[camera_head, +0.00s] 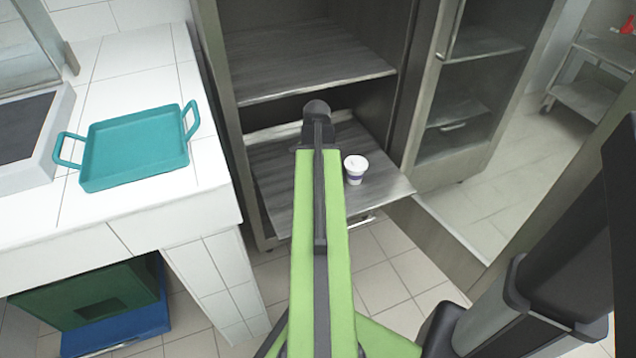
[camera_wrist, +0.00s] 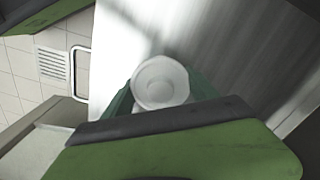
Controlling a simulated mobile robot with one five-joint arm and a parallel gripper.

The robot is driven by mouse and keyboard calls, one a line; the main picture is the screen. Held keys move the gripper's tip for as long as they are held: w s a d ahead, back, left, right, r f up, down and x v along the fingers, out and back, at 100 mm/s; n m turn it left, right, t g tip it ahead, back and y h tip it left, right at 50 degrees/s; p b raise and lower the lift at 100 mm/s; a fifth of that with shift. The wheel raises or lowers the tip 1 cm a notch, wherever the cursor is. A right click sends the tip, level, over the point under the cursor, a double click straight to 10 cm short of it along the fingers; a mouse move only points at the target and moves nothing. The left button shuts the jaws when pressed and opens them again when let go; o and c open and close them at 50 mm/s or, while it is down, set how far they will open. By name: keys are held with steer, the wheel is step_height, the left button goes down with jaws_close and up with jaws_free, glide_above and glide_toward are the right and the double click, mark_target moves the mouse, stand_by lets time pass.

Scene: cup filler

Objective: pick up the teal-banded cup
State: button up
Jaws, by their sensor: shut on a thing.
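In the wrist view a white cup (camera_wrist: 160,80) shows from above, its round lid towards the camera. My gripper (camera_wrist: 162,98) is shut on it, with dark green finger parts showing at both sides. The cup's side and band are hidden, so I cannot tell the band's colour there. In the head view my green arm hides the gripper and the held cup.
A teal two-handled tray (camera_head: 137,147) lies on the white tiled counter (camera_head: 215,190) at the left. The cabinet's upper shelf (camera_head: 300,75) is above and behind the low shelf. The tiled floor (camera_head: 385,265) is clear in front. A glass-doored cabinet (camera_head: 465,95) stands at the right.

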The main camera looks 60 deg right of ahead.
steer(key=shift+c, duration=0.7)
step_height(320, 180, up, 10)
steer(key=p, duration=1)
steer(key=shift+r, duration=0.15)
